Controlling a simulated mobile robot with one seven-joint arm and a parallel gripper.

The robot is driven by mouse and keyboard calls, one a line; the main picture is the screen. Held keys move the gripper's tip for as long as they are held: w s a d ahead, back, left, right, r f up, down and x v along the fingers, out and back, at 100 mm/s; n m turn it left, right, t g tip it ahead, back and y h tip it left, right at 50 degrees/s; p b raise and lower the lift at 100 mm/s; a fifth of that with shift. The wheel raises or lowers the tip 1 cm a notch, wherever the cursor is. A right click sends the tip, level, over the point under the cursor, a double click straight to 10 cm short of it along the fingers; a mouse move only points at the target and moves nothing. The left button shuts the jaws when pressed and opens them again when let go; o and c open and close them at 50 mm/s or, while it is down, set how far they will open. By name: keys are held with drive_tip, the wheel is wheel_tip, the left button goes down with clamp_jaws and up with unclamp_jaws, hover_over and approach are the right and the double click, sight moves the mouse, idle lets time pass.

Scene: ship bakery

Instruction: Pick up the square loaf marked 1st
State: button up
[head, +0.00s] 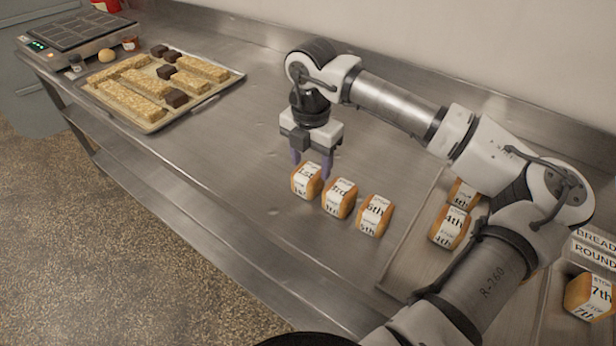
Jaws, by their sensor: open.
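The square loaf marked 1st (306,181) sits on the steel counter, at the left end of a short row. It has a brown crust and a white printed band. My gripper (311,170) points down at this loaf, with its purple fingers spread apart. One finger shows behind its left side and the other by its right side. I cannot tell whether the fingers touch it. The loaf marked 3rd (339,198) stands close to its right, and the loaf marked 5th (375,215) is further right.
A tray (152,124) of long bars and dark blocks lies at the back left, beside a flat appliance (68,36). Loaves marked 4th (449,227) and 7th (588,296) stand at right, partly near my arm. The counter left of the row is clear.

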sight(310, 170)
drive_tip(key=shift+s+a+f+p, duration=0.1)
drive_tip(key=shift+f+p, duration=0.1)
drive_tip(key=shift+f, duration=0.55)
drive_tip(key=shift+s+d+f+p, duration=0.1)
drive_tip(key=shift+f+p, duration=0.1)
drive_tip(key=shift+f, duration=0.55)
drive_tip(key=shift+s+a+f+p, duration=0.1)
drive_tip(key=shift+f+p, duration=0.1)
drive_tip(key=shift+f, duration=0.55)
drive_tip(key=shift+c, duration=0.2)
